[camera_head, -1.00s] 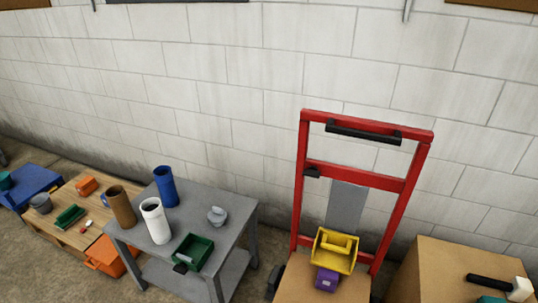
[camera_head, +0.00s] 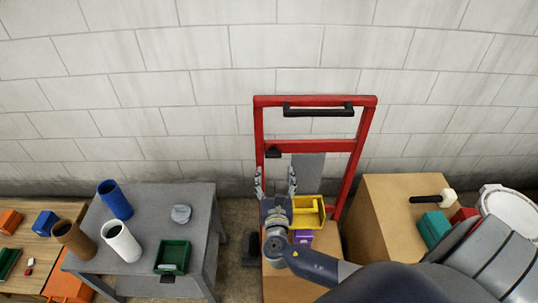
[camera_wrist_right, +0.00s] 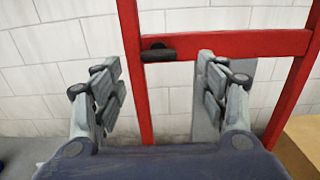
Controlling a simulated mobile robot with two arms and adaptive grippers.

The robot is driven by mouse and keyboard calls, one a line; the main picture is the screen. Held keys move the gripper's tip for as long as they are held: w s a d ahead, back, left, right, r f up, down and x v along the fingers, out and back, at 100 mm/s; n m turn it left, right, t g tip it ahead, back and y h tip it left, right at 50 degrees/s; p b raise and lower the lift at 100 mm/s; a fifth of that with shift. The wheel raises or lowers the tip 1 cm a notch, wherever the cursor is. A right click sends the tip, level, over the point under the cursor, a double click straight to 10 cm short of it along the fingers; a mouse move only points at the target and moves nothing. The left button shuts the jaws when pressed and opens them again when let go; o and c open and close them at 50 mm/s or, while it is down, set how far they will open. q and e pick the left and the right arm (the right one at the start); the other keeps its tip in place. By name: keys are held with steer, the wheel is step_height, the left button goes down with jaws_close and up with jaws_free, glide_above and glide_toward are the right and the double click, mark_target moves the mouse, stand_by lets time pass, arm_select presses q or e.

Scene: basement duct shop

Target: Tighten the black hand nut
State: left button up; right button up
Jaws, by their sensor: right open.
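The black hand nut (camera_head: 272,153) is a small dark knob on the left end of the middle crossbar of the red hand truck (camera_head: 368,140). In the right wrist view, the nut (camera_wrist_right: 158,53) sticks out from the red bar, near the left upright. My right gripper (camera_head: 275,180) is open and empty, just below the nut in the head view, with fingers pointing at the wall. In the right wrist view its fingers (camera_wrist_right: 160,80) stand apart on either side of the nut, not touching it. My left gripper is out of view.
A yellow bin (camera_head: 310,222) and a purple item (camera_head: 303,237) sit low on the hand truck, beside my right wrist. A grey table (camera_head: 200,205) with tubes and a green bin (camera_head: 173,255) stands left. A cardboard box (camera_head: 385,190) stands right, holding a mallet (camera_head: 432,198).

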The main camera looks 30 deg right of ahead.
mark_target(273, 157)
steer(key=p+x, duration=0.1)
steer(key=x, duration=0.7)
steer(key=shift+w, duration=0.2)
steer(key=shift+a, duration=0.1)
steer(key=c, duration=1.1)
